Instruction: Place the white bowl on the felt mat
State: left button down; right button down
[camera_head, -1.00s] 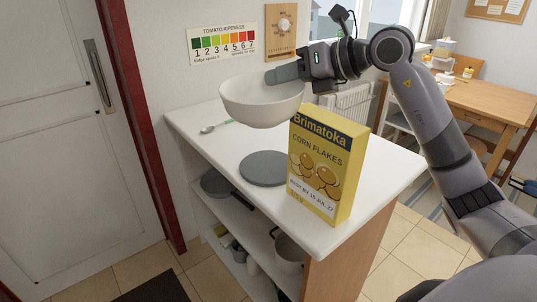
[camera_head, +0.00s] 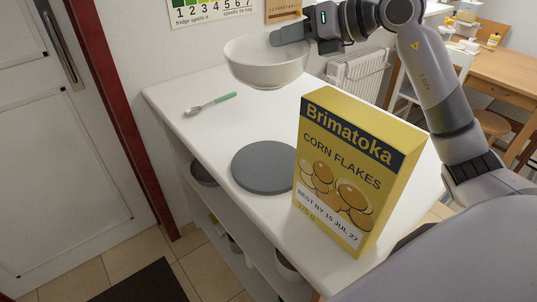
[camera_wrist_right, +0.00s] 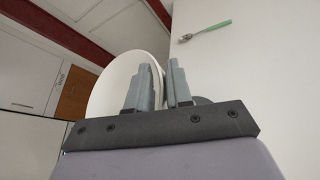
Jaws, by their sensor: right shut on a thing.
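The white bowl (camera_head: 266,66) is upright in the air over the far part of the white counter. My right gripper (camera_head: 290,34) is shut on its rim at the right side. In the right wrist view the bowl (camera_wrist_right: 110,85) shows behind the fingers (camera_wrist_right: 160,88), with its rim between them. The round grey felt mat (camera_head: 262,167) lies flat and empty on the counter, nearer than the bowl. In the right wrist view only a sliver of the mat shows beside the fingers. My left gripper is out of view.
A yellow corn flakes box (camera_head: 352,172) stands just right of the mat and partly overlaps it in view. A spoon with a green handle (camera_head: 210,104) lies on the counter (camera_head: 185,125) to the left. The counter's left edge is near the mat.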

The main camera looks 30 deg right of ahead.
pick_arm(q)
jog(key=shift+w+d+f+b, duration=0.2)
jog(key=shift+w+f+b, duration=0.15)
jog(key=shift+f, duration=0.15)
pick_arm(e)
send_over(284, 149)
notch_tip(284, 149, down, 20)
jog(key=shift+w+f, duration=0.1)
jog(key=shift+f, duration=0.15)
jog(key=c, duration=1)
grip_release()
pick_arm(q)
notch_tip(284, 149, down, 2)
jog(key=shift+b, duration=1)
pick_arm(e)
jog(key=v, duration=1.2)
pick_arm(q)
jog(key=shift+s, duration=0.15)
